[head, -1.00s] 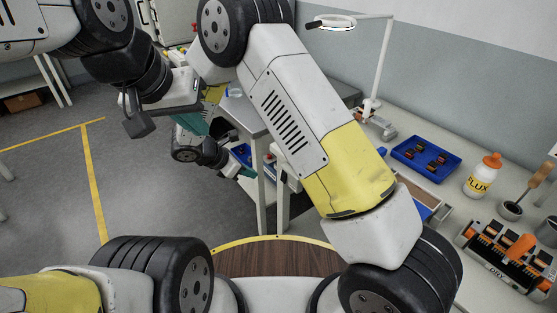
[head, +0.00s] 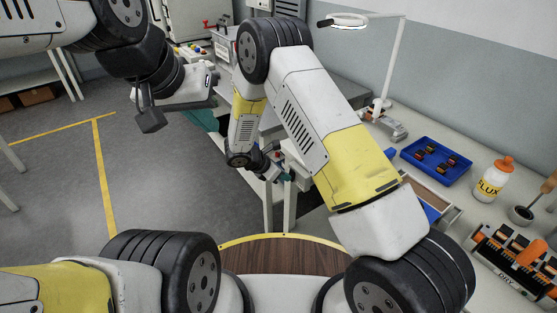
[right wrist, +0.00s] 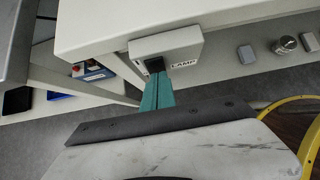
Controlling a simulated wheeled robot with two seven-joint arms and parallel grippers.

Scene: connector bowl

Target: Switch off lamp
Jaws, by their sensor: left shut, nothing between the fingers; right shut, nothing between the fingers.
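The lamp (head: 349,20) is a white ring-headed lamp on a jointed arm over the bench at the back; the underside of its ring looks bright. A white switch box marked LAMP (right wrist: 185,50) is fixed under the front edge of the bench, with a black rocker (right wrist: 155,65) on its face. My right gripper (right wrist: 156,77) is shut and empty, its teal fingertips at the rocker's lower edge; I cannot tell whether they touch. In the head view it is low by the bench front (head: 289,177). My left gripper (head: 205,120) is shut and empty further left, partly hidden by its own wrist.
On the bench are a blue tray (head: 436,160) of small parts, a FLUX bottle (head: 491,180) and a DRY rack (head: 515,262). A grey knob (right wrist: 284,45) and grey buttons (right wrist: 246,54) sit right of the switch box. The floor at left is open.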

